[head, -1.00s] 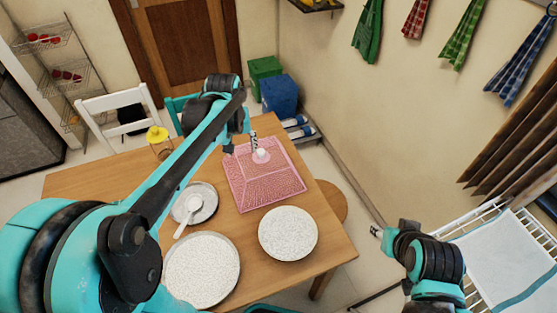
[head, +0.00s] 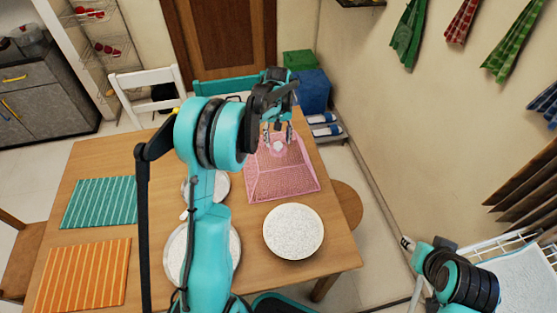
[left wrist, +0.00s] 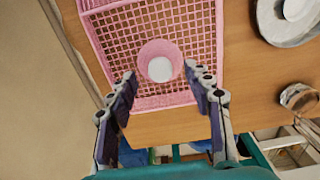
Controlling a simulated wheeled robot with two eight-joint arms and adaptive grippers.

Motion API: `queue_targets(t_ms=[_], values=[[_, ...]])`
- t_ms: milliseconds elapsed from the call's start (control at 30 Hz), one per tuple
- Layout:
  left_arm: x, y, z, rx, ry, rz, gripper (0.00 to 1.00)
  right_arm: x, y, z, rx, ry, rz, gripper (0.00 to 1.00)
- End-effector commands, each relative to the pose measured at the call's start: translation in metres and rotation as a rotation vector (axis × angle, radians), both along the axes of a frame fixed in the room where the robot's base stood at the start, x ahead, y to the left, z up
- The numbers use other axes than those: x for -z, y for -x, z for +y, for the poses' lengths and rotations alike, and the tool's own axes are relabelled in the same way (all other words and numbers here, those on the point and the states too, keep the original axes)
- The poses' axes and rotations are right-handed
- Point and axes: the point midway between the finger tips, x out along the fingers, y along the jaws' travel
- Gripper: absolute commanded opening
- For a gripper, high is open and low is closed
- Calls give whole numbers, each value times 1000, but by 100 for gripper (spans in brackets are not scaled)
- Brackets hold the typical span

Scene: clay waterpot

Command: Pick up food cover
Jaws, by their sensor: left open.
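The pink mesh food cover (head: 283,181) stands on the right part of the wooden table, with a pale knob on top. In the left wrist view the cover (left wrist: 201,33) fills the upper middle, and its round white knob (left wrist: 160,69) shows inside a pink ring. My left gripper (head: 278,132) is at the knob's far side in the head view. In the left wrist view the left gripper (left wrist: 168,84) is open, with its fingers apart on either side below the knob, holding nothing. My right gripper (head: 405,243) is at the lower right, away from the table; its jaw state is unclear.
A speckled plate (head: 293,232) lies close in front of the cover. Another plate (head: 178,257) and a smaller dish (head: 217,188) are partly behind my left arm. Teal (head: 100,203) and orange (head: 85,274) placemats lie at left. A drying rack stands lower right.

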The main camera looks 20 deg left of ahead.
Motion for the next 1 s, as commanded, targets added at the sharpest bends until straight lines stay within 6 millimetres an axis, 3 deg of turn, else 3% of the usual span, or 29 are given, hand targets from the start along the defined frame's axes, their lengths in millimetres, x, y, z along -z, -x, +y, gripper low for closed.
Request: queue_targets(t_ms=[33,133,367,567,1000], values=[[13,0,0,0,0,0,51,8,0,0,0,0,0,40],[24,0,0,0,-1,-1,51,11,0,0,0,0,0,40],[25,0,0,0,-1,-1,51,10,0,0,0,0,0,40],[25,0,0,1,-1,-1,1,10,0,0,0,0,0,40],[19,0,0,1,-1,-1,0,7,0,0,0,0,0,40]])
